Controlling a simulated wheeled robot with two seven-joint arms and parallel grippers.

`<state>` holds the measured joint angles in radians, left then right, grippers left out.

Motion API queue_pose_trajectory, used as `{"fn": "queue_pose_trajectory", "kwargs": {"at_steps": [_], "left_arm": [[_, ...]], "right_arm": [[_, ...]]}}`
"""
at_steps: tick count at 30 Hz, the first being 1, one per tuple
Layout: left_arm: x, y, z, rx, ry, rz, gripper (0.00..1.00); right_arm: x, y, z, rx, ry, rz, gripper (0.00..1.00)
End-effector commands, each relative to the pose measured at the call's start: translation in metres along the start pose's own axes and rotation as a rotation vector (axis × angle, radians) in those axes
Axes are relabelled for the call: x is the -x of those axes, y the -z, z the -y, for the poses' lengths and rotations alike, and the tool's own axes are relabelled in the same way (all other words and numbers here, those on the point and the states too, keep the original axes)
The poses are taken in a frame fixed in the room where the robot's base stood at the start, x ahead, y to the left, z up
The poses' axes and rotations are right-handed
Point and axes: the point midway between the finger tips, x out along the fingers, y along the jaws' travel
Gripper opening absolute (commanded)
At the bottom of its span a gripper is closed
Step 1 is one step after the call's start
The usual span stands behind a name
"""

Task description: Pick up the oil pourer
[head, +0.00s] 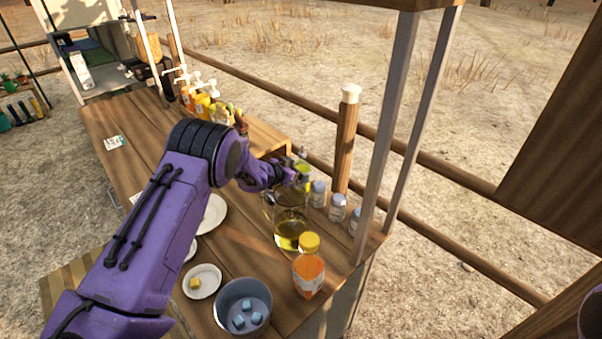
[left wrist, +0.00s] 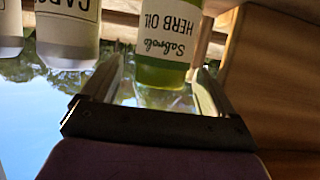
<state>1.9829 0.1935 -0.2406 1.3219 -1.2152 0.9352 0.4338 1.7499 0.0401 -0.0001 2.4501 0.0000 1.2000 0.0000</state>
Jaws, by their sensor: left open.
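The oil pourer is a green bottle labelled "Herb Oil" (left wrist: 165,45), shown upside down in the left wrist view. In the head view its yellow-green body (head: 303,170) is partly hidden behind my left gripper (head: 298,180), near the table's right edge. In the left wrist view the two fingers of my left gripper (left wrist: 158,88) are open, one on each side of the bottle. I cannot tell whether they touch it. The bottle looks upright on the table. My right gripper is not in view.
Small labelled jars (head: 337,208) stand close to the right of the bottle. A glass jug with yellow liquid (head: 291,232) and an orange bottle (head: 308,276) stand nearer. A grey bowl (head: 219,310) holds blue cubes. Pump bottles (head: 203,103) stand behind.

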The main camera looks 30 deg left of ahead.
Motion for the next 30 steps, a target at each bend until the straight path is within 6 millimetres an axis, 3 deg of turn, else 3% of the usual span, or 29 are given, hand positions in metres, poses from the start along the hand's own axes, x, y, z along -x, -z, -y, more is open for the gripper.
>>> {"fn": "queue_pose_trajectory", "kwargs": {"at_steps": [8, 14, 15, 24, 30], "left_arm": [[-0.006, 0.0, 0.0, 0.002, 0.0, -0.001, 0.88], [-0.006, 0.0, 0.0, 0.002, 0.0, -0.001, 0.23], [-0.006, 0.001, 0.0, 0.002, 0.0, -0.003, 0.2], [-0.004, 0.005, 0.0, 0.001, 0.001, -0.003, 0.2], [0.008, 0.036, 0.0, -0.003, 0.001, -0.006, 0.2]], "right_arm": [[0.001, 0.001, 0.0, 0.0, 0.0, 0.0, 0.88], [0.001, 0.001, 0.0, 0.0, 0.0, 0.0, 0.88], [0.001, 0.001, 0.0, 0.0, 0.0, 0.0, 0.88], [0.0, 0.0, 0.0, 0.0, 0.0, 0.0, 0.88], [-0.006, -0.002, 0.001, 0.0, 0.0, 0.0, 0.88]]}}
